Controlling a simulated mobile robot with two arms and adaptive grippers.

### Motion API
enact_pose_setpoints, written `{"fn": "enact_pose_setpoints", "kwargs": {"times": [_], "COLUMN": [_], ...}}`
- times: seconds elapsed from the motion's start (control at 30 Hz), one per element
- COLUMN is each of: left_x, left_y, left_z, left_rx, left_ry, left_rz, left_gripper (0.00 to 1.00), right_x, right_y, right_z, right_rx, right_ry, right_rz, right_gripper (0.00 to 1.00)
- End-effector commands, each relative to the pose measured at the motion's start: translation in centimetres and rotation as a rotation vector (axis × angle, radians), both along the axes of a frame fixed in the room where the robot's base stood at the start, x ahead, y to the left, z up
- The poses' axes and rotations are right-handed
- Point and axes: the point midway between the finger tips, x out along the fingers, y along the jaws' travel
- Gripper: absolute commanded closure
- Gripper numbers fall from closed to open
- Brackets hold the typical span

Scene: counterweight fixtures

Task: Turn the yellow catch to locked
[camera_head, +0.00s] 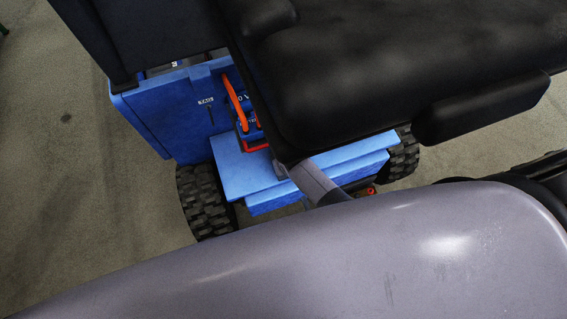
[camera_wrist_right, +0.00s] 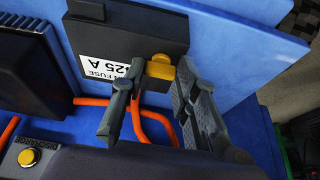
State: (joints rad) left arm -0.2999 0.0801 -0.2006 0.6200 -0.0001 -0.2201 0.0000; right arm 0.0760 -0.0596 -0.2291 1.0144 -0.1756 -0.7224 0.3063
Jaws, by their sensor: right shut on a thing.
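A yellow catch (camera_wrist_right: 160,68) sits at the edge of a dark fuse box (camera_wrist_right: 135,32) in the right wrist view. The box has a white label reading "FUSE" and "425 A". My right gripper (camera_wrist_right: 158,72) has one finger on each side of the catch and is shut on it. The fingers hide part of the catch, and I cannot tell whether it stands at locked. The catch does not show in the head view. My left gripper is in neither view.
Orange cables (camera_wrist_right: 155,122) run below the box between the fingers. A dark block with a yellow button (camera_wrist_right: 28,157) marked "DISCHARGE" is at lower left. In the head view, a blue vehicle (camera_head: 170,115) with a black seat (camera_head: 400,60) blocks much of the view.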

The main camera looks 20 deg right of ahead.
Motion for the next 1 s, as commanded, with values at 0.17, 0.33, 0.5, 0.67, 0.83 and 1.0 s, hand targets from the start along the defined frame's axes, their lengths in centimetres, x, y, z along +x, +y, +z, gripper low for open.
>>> {"fn": "enact_pose_setpoints", "kwargs": {"times": [0.17,0.33,0.5,0.67,0.83,1.0], "left_x": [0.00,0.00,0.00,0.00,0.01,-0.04], "left_y": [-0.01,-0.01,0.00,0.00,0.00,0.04], "left_z": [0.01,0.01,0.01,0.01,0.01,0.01], "left_rx": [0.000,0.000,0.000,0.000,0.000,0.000], "left_ry": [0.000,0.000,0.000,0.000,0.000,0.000], "left_rz": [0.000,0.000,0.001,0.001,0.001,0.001], "left_gripper": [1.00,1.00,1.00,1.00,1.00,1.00], "right_x": [0.03,0.03,0.03,0.03,0.02,0.02], "right_y": [0.02,0.02,0.02,0.01,0.00,-0.01], "right_z": [0.00,0.00,0.00,0.01,0.01,0.01], "right_rx": [0.001,0.001,0.001,0.001,0.001,0.001], "right_ry": [0.000,0.000,0.000,0.000,0.000,0.000], "right_rz": [-0.011,-0.011,-0.011,-0.010,-0.009,-0.009], "right_gripper": [1.00,1.00,0.68,0.57,0.52,0.52]}}
